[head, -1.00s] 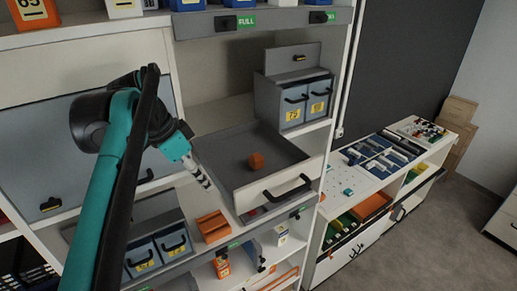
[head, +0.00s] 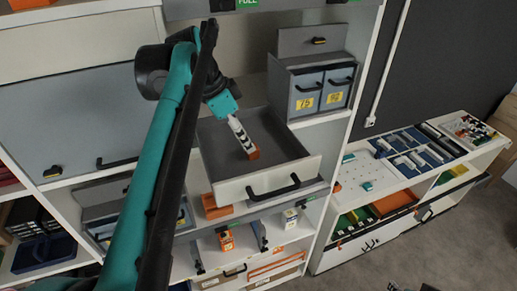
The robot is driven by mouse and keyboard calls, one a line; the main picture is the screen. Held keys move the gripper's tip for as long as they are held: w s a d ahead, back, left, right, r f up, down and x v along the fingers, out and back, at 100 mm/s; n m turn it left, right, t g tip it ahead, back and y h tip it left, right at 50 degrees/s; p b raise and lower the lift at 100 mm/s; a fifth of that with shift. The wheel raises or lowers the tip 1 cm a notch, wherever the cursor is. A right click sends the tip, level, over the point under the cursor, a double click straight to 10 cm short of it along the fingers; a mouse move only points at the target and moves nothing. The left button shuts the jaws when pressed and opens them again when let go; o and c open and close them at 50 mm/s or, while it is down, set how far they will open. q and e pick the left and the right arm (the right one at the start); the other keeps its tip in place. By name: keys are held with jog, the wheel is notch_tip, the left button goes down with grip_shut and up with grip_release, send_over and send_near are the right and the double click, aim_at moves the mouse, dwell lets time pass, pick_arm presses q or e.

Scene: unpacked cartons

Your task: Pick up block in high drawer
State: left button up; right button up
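The high drawer (head: 212,150) is a grey tray with a white front and black handle, pulled out of the white shelf. A small orange-brown block (head: 254,155) is in it, partly covered by my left gripper. My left gripper (head: 244,143), on a teal and black arm from the left, reaches down into the drawer with its fingertips at the block. I cannot tell whether the fingers are closed on the block or only beside it. My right gripper is not recognisable in view.
A grey cabinet with two small labelled drawers (head: 305,96) stands just behind and right of the open drawer. An orange bin (head: 216,208) and small boxes sit on shelves below. A low white unit with tools (head: 350,178) stands at the right.

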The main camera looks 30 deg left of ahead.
pick_arm(q)
jog(key=shift+f, duration=0.45)
jog(key=x, duration=0.1)
jog(key=p+x, duration=0.1)
jog(key=x, duration=0.1)
jog(key=w+x, duration=0.1)
jog(key=x, duration=0.1)
jog(key=shift+d+r, duration=0.25)
jog(key=shift+s+a, duration=0.15)
jog(key=shift+s, duration=0.1)
jog(key=c, duration=1)
jog(key=shift+w, duration=0.1)
